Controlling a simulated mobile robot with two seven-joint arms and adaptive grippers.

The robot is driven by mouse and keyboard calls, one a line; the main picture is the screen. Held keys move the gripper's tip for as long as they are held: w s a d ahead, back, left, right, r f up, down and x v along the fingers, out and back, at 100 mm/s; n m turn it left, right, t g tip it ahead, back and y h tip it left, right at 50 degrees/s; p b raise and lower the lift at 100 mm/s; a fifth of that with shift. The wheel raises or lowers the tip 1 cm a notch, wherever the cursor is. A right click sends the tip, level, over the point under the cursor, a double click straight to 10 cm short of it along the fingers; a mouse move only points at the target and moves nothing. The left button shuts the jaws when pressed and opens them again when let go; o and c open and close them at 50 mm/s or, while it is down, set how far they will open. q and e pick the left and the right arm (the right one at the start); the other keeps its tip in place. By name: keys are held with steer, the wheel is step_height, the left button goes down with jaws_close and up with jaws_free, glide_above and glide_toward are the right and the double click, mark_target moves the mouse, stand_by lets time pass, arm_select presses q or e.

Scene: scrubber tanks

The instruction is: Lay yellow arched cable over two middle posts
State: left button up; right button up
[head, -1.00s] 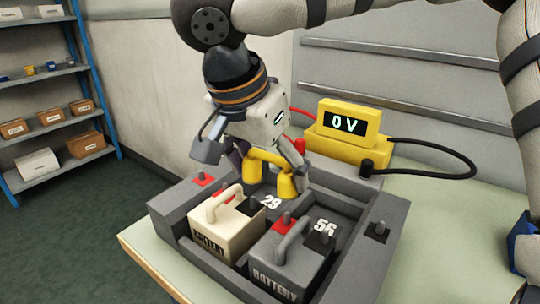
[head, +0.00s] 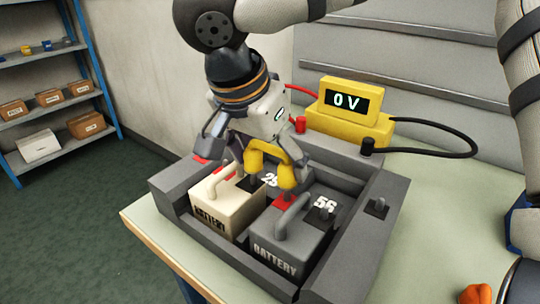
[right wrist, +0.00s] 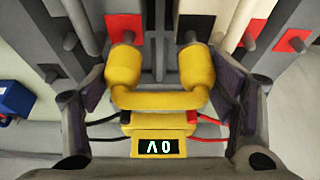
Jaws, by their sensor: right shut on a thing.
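The yellow arched cable (head: 270,147) is held by my right gripper (head: 270,160), which is shut on it. Its two thick ends point down. In the head view they show just above the two middle posts: the black-pad post (head: 250,183) of the cream battery (head: 228,210) and the red-pad post (head: 284,199) of the grey battery (head: 290,245). I cannot tell whether the ends touch the posts. My left gripper is not in view.
The batteries sit in a dark grey tray (head: 355,235) on a pale green table (head: 425,210). A yellow meter (head: 345,122) reading 0 V stands behind, with red and black leads. A blue-posted shelf (head: 95,75) with boxes stands at the left.

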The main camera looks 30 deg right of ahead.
steer(key=shift+f, duration=1.5)
steer(key=o, duration=1.2)
steer(key=c, duration=0.5)
